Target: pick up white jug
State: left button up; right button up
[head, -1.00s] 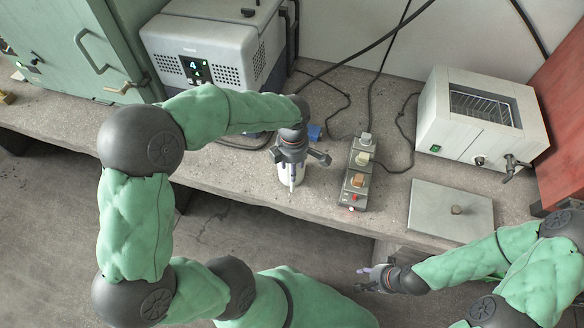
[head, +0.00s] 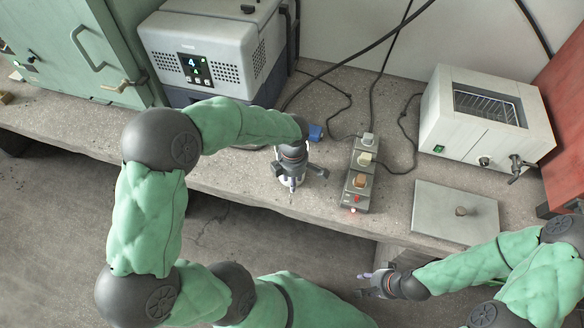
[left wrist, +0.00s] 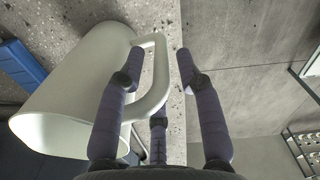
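The white jug (left wrist: 80,80) shows large in the left wrist view, tilted in the picture, with its handle (left wrist: 161,75) toward the middle. My left gripper (left wrist: 155,75) is open, and the handle appears between its fingers. I cannot tell whether they touch it. In the head view my left gripper (head: 291,172) is over the bench near its front edge and hides most of the jug. My right gripper (head: 367,283) is open and empty, away in front of the bench edge, far from the jug.
A power strip (head: 359,178) lies right of my left gripper, and a blue item (head: 315,132) sits just behind it. A grey-white machine (head: 215,55) stands behind left. A white oven-like box (head: 484,120) and a flat plate with a knob (head: 454,211) are at the right.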

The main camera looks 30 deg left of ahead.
pick_arm(q)
grip_shut()
jog(key=shift+w+r, duration=0.1)
jog(key=shift+r, duration=0.1)
